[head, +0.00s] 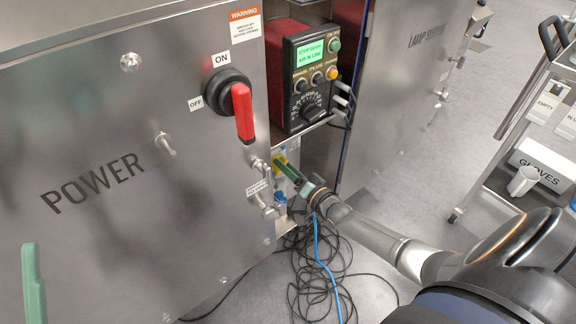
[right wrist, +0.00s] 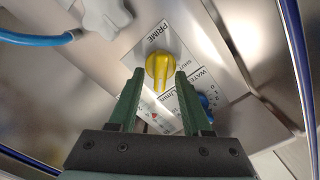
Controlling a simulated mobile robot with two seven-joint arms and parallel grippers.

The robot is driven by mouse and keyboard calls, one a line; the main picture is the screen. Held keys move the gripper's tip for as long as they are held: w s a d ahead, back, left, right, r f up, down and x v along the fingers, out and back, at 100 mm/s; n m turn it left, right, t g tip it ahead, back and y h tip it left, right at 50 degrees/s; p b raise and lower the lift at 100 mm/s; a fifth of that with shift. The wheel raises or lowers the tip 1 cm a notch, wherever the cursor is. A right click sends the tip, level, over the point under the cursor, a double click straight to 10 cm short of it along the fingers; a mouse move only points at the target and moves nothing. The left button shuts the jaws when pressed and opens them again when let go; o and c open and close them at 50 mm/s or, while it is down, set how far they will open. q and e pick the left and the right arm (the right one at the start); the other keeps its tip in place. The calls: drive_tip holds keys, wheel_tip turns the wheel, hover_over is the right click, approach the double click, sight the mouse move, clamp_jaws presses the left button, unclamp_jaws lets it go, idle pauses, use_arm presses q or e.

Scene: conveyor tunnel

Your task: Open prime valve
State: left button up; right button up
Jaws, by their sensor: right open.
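The prime valve is a yellow knob (right wrist: 159,67) on a panel labelled PRIME in the right wrist view. Its raised grip runs roughly up and down in that picture. In the head view a bit of yellow (head: 279,160) shows beside my green fingers. My right gripper (right wrist: 159,78) is open, with one fingertip on each side of the knob's lower part. I cannot tell whether they touch it. It also shows in the head view (head: 286,168), reaching into the recess below the control box. One green finger of my left gripper (head: 34,284) shows at the lower left.
A blue knob (right wrist: 206,101) labelled WATER sits close to the right finger. A blue hose (right wrist: 40,39) runs at the upper left. The POWER cabinet (head: 100,120) with a red switch handle (head: 243,112) stands left of the recess. Black cables (head: 318,275) lie on the floor.

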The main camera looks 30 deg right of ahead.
drive_tip(key=shift+s, duration=0.1)
use_arm(q)
drive_tip(key=w+f+n+g+y+p, duration=0.1)
drive_tip(key=w+f+n+g+y, duration=0.1)
drive_tip(key=f, duration=0.4)
drive_tip(key=w+a+f+n+g+y+p, duration=0.1)
drive_tip(key=f+n+g+y, duration=0.1)
drive_tip(key=f, duration=0.4)
drive_tip(key=w+f+n+g+y+p, duration=0.1)
drive_tip(key=w+f+n+y, duration=0.1)
drive_tip(key=f, duration=0.4)
drive_tip(key=n+y, duration=0.1)
drive_tip(key=y, duration=0.1)
drive_tip(key=shift+w+a+f+g+y+p, duration=0.3)
drive_tip(key=shift+w+a+f+g, duration=0.05)
drive_tip(key=shift+f+g, duration=0.05)
use_arm(e)
drive_tip(key=s+d, duration=0.1)
drive_tip(key=s, duration=1.1)
drive_tip(key=shift+s, duration=0.15)
